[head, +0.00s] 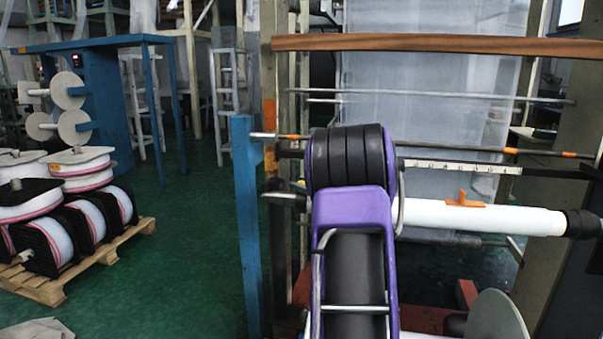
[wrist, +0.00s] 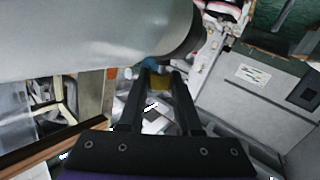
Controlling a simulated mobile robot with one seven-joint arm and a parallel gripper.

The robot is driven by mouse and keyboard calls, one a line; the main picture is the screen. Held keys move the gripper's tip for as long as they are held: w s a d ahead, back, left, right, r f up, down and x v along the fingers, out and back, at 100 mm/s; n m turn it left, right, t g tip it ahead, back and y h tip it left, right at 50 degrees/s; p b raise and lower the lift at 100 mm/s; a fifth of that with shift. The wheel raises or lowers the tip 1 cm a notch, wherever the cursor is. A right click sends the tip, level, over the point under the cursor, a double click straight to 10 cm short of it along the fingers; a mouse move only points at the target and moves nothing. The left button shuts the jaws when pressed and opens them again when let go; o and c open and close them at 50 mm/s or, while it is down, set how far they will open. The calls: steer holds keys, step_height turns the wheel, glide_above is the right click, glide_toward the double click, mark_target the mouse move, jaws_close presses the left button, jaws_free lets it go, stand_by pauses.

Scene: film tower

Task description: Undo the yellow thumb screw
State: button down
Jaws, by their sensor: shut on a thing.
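In the head view my purple and black arm hides the gripper and the screw.
The white roll (head: 490,217) with an orange clip (head: 464,199) runs to the right of my arm. A blue post (head: 247,215) stands close on the left. A wooden bar (head: 440,44) crosses above. Spools on a pallet (head: 50,288) stand far left; green floor between is clear.

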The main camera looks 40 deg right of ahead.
steer(key=shift+r+n+y+p, duration=0.1)
steer(key=shift+n+y+p, duration=0.35)
steer(key=shift+n+y, duration=0.35)
steer(key=shift+g, duration=0.3)
steer(key=c, duration=0.6)
jaws_free()
steer(key=v, duration=1.7)
steer(key=shift+s+d, duration=0.15)
steer(key=shift+d, duration=0.1)
